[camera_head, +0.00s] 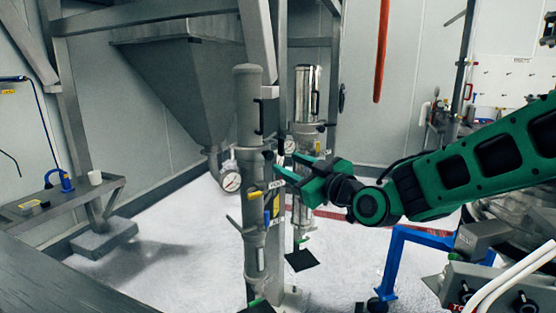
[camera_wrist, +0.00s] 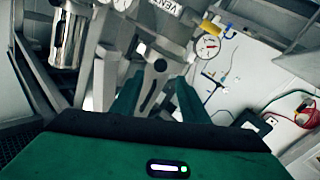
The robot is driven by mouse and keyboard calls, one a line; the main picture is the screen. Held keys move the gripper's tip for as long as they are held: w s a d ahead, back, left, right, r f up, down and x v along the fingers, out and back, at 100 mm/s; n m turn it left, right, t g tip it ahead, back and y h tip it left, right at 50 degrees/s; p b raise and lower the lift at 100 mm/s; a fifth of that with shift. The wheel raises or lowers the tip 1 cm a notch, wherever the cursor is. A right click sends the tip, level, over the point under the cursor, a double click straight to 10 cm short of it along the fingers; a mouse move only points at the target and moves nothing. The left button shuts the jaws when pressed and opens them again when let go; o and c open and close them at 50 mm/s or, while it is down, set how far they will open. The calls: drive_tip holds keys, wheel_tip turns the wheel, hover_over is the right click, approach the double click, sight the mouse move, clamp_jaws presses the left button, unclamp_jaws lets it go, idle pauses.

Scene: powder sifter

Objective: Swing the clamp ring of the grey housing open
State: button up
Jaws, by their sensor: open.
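The grey housing (camera_head: 248,105) is a tall upright cylinder left of the middle in the head view, with a dark handle on its side. A joint band shows around its lower part, just below the handle; I cannot clearly make out the clamp ring or whether it is closed. My gripper (camera_head: 284,170) is open and empty, to the right of the housing at about the height of that joint, its fingers pointing left. In the wrist view my gripper (camera_wrist: 158,98) has its two green fingers apart, with grey metal parts and a dark slot beyond them.
A polished steel cylinder (camera_head: 307,95) stands behind and right of the housing. A yellow handle (camera_head: 255,195) and a blue lever sit on the pipework below. A pressure gauge (camera_head: 230,181) is at the left. A blue frame (camera_head: 395,262) stands at the lower right.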

sight(270, 156)
drive_tip(key=x, duration=0.8)
drive_tip(key=shift+a+f, duration=0.1)
drive_tip(key=shift+a, duration=0.05)
drive_tip(key=shift+c, duration=0.6)
